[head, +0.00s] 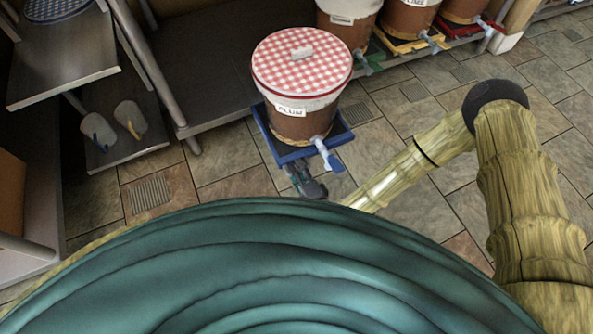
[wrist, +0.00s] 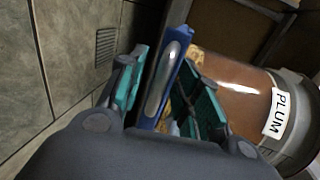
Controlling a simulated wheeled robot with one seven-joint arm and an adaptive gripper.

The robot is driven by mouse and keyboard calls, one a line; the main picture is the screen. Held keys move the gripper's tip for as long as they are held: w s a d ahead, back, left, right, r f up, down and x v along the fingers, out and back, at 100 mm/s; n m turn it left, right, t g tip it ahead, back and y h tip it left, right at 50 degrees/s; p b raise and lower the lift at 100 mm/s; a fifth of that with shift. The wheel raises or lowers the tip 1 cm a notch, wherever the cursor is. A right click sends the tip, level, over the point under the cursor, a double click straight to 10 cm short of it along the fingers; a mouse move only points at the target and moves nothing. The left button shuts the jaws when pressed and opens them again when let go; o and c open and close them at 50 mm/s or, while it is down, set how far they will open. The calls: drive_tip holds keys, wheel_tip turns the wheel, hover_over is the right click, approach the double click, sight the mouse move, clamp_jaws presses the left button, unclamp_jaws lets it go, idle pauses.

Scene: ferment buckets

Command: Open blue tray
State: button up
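The blue tray (head: 289,153) stands out from the shelf front into the aisle. It carries a brown bucket labelled PLUM (head: 300,122), with a red-checked lid and a pale blue tap (head: 327,153). My gripper (head: 304,183) is at the tray's front, low near the floor. In the wrist view, my gripper's (wrist: 167,98) teal-padded fingers stand on either side of the blue tray (wrist: 180,58) front, with its silver handle (wrist: 163,80) between them. A gap shows between the right finger and the tray front. The bucket (wrist: 240,90) lies beyond, to the right.
More buckets stand on yellow (head: 412,43) and red (head: 470,27) trays along the shelf at the back right. A metal rack (head: 65,60) with dark shelves is at the left. Tiled floor (head: 235,160) is free around the tray's front.

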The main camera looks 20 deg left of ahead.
drive_tip(key=v, duration=1.2)
drive_tip(key=shift+r, duration=0.15)
